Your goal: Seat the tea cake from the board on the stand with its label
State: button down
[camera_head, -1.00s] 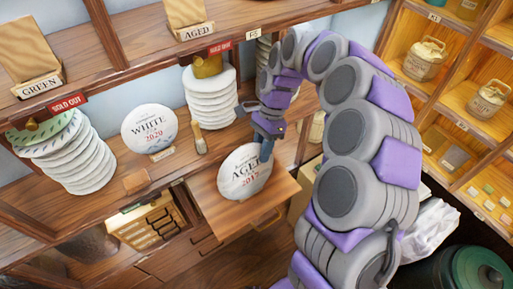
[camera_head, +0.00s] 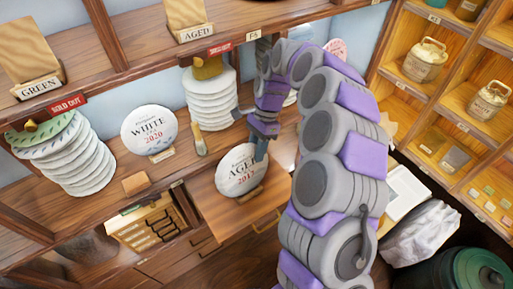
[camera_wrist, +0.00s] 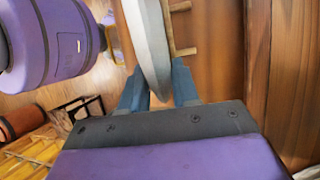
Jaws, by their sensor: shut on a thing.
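The tea cake (camera_head: 242,170) is a white disc with AGED and a red year on its face. It stands nearly upright at the pull-out wooden board (camera_head: 272,205); I cannot tell whether its lower edge touches it. My gripper (camera_head: 261,150) is shut on the cake's upper right edge. In the wrist view my gripper (camera_wrist: 160,88) has its blue fingers either side of the cake (camera_wrist: 150,45), seen edge-on. A wooden stand labelled AGED (camera_head: 194,22) is on the upper shelf, empty. A stand labelled GREEN (camera_head: 36,68) is also empty.
A WHITE 2020 cake (camera_head: 150,130) stands on the lower shelf between stacks of cakes (camera_head: 75,160) and (camera_head: 211,100). A small brush-like item (camera_head: 199,140) and a wooden block (camera_head: 136,183) are nearby. The upper shelf's front edge (camera_head: 140,68) carries SOLD OUT tags.

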jog(key=shift+f, duration=0.15)
jog(key=c, duration=0.8)
grip_release()
jog(key=shift+f+b, duration=0.1)
jog(key=shift+b, duration=0.3)
jog(key=shift+d+p+v, duration=0.15)
jog(key=shift+p+v, duration=1.9)
jog(key=shift+v, duration=2.35)
jog(key=shift+d+p+v, duration=0.15)
jog(key=shift+p+v, duration=1.9)
jog(key=shift+v, duration=2.4)
jog(key=shift+s, duration=0.1)
